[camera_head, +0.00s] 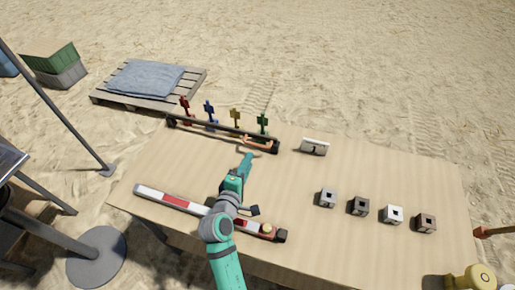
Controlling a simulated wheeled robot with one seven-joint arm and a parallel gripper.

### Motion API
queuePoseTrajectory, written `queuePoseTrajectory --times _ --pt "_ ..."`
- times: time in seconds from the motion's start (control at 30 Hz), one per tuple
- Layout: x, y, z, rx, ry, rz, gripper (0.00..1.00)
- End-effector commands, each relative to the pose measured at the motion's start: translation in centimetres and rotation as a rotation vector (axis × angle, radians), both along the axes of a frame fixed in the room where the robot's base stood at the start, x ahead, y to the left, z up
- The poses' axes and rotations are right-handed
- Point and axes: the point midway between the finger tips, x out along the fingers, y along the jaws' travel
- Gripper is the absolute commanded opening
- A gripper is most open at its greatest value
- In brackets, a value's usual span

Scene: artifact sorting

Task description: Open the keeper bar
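A long dark bar (222,130), which looks like the keeper bar, runs along the back left edge of the wooden table. It lies across the front of a row of small upright pieces: red (185,105), blue (209,111), yellow (235,116) and green (262,122). An orange-tan part (262,142) shows by the bar's right end. My gripper (247,158) is over the table, just in front of the bar's right part. Its fingers are too small to read, and I cannot tell whether it touches the bar.
A red-and-white strip (165,199) lies along the table's front left, partly behind my arm. Several small blocks with square holes (360,206) stand in a row at the right.

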Motion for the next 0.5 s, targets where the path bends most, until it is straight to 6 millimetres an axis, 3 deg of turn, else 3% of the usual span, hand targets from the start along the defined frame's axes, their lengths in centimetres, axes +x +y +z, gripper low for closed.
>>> queuePoseTrajectory --times 0.3,0.5 --pt "5.3 -1.8 -1.1 0.001 0.0 -0.002 0.28" --pt "7.4 -2.5 -1.6 0.001 0.0 -0.002 0.28"
